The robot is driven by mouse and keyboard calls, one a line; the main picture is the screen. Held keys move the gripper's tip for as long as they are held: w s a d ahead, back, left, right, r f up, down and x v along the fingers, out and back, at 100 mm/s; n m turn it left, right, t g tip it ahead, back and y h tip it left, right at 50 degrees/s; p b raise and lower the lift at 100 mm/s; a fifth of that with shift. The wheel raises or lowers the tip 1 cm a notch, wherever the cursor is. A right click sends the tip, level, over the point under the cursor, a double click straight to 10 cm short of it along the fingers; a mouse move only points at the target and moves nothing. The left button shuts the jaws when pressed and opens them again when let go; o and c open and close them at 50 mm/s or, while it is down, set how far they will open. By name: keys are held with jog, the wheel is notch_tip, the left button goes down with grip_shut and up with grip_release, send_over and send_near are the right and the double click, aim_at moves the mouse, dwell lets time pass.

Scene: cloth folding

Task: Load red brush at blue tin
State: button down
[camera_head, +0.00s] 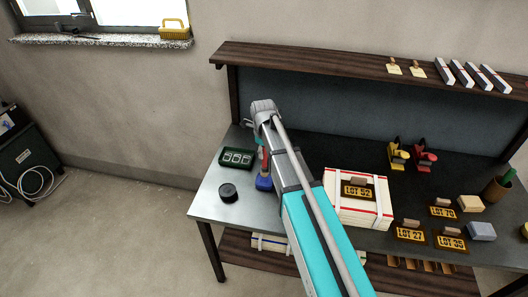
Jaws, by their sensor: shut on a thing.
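The blue tin (264,183) stands near the left part of the bench, partly hidden behind my arm. The red brush (265,160) shows as a narrow upright red piece directly above the tin. My gripper (261,144) points down at the brush and is shut on it, though my arm hides most of its fingers. The brush's lower end is at or in the tin's top; I cannot tell how deep it reaches.
A green tray (237,158) and a black round tin (228,192) lie left of the blue tin. A white strapped crate marked LOT 52 (345,212) stands to the right. Stencil plates (411,233) lie farther right. A wooden shelf (330,62) runs above the bench (210,199).

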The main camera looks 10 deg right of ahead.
aim_at(264, 162)
jog(key=shift+f+b, duration=0.75)
jog(key=shift+f, duration=0.3)
jog(key=shift+f+b, duration=0.55)
dwell(2.1)
jog(key=shift+r, duration=0.1)
